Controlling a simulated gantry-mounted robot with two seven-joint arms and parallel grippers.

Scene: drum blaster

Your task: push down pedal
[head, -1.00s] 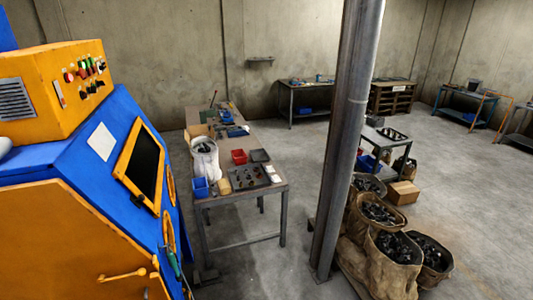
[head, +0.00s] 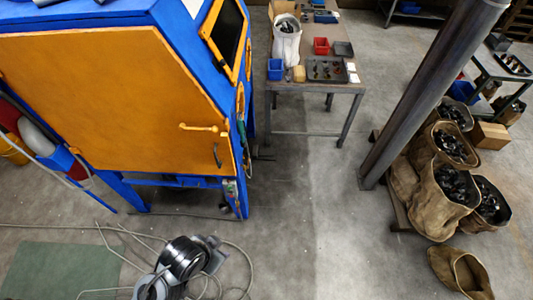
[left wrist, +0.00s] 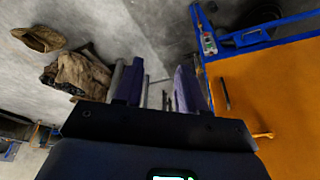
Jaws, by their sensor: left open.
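The blue and orange drum blaster (head: 120,95) fills the left of the head view; its orange door also shows at the right of the left wrist view (left wrist: 275,95). My right gripper is in neither view.
A workbench (head: 305,88) with bins stands behind the blaster. A leaning grey post (head: 425,95) and sacks of dark parts (head: 455,185) are at the right. A black coil (head: 185,258) and loose hoses lie on the floor in front. The middle floor is clear.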

